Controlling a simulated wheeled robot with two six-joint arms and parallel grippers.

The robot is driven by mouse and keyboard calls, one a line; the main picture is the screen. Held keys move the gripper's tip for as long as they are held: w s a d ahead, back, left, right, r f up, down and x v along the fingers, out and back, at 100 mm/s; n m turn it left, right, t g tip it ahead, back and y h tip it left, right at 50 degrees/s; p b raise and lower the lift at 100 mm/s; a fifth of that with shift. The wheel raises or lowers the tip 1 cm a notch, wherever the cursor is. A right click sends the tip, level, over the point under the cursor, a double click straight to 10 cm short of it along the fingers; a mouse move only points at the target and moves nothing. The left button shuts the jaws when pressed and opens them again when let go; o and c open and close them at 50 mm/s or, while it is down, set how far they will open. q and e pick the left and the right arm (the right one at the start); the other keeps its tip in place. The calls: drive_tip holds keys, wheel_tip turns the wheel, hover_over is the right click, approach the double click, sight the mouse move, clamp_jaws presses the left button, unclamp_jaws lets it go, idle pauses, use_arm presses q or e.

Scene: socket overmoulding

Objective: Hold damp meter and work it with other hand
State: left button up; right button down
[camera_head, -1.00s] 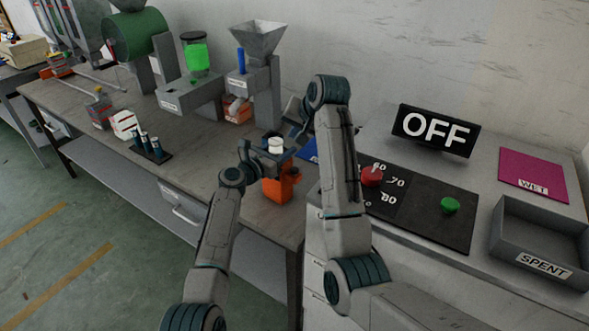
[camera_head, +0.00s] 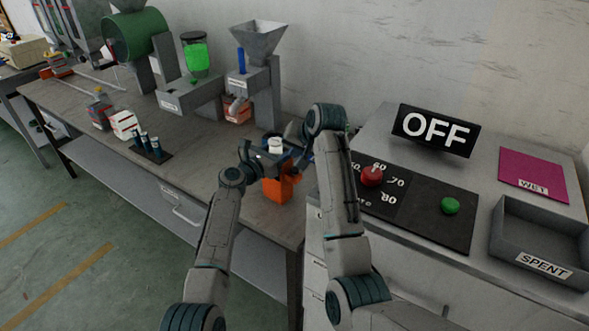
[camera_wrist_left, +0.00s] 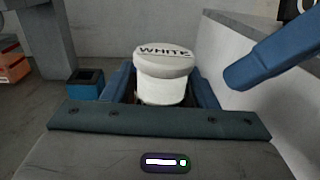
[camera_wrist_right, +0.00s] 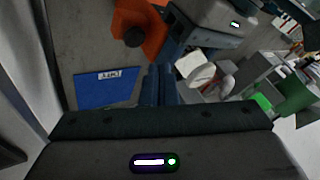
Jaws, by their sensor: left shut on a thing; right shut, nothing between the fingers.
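A white round pot (camera_head: 275,146) with a cap marked WHITE is held upright in my left gripper (camera_head: 262,157). The left wrist view shows the pot (camera_wrist_left: 165,75) between its blue fingers. My right gripper (camera_wrist_right: 160,72) is shut and empty, just beside the pot, which it does not visibly touch. One of its blue fingers (camera_wrist_left: 250,65) shows right of the pot in the left wrist view. An orange body (camera_head: 278,189) stands below the grippers; the right wrist view shows a dark round part on it (camera_wrist_right: 133,37). I cannot tell which thing is the damp meter.
A blue mat (camera_wrist_right: 105,90) lies near the right gripper. Right of my right arm are a panel with a red knob (camera_head: 372,176) and green button (camera_head: 450,205), an OFF display (camera_head: 436,130), a magenta WET mat (camera_head: 530,172) and a SPENT tray (camera_head: 497,225).

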sight(292, 167)
drive_tip(key=shift+f, duration=1.35)
drive_tip(key=shift+f, duration=0.1)
idle(1.0)
drive_tip(key=shift+f, duration=0.25)
drive_tip(key=shift+f, duration=0.6)
idle(0.8)
drive_tip(key=shift+r, duration=0.95)
drive_tip(key=shift+r, duration=2.55)
